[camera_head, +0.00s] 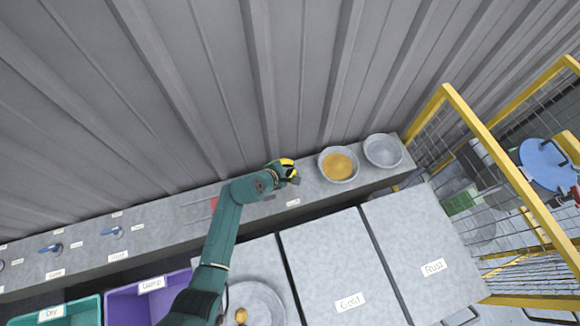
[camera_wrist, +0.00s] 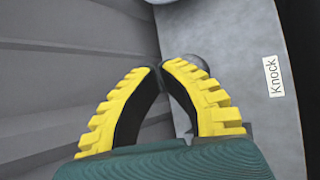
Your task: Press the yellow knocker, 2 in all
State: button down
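My gripper (camera_head: 289,170) is at the back ledge, at the end of my green arm. In the wrist view its two yellow-toothed fingers (camera_wrist: 163,66) lean together, and their tips meet or nearly meet with nothing visible held between them. A rounded grey part (camera_wrist: 197,62) shows just behind the right fingertip; I cannot tell whether the fingers touch it. A white label reading "Knock" (camera_wrist: 273,77) lies on the ledge to the right. I cannot make out a yellow knocker apart from my yellow fingers; it may be hidden behind them.
On the ledge (camera_head: 160,222), right of my gripper, stand a bowl of orange powder (camera_head: 338,165) and an empty grey bowl (camera_head: 383,150). Blue-handled taps (camera_head: 112,231) are at left. Teal (camera_head: 58,312) and purple (camera_head: 150,300) bins are in front. A corrugated wall rises behind.

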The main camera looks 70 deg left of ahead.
notch_tip(320, 180, up, 5)
jog(key=p, duration=0.5)
jog(key=shift+s+r, duration=0.1)
dwell(1.8)
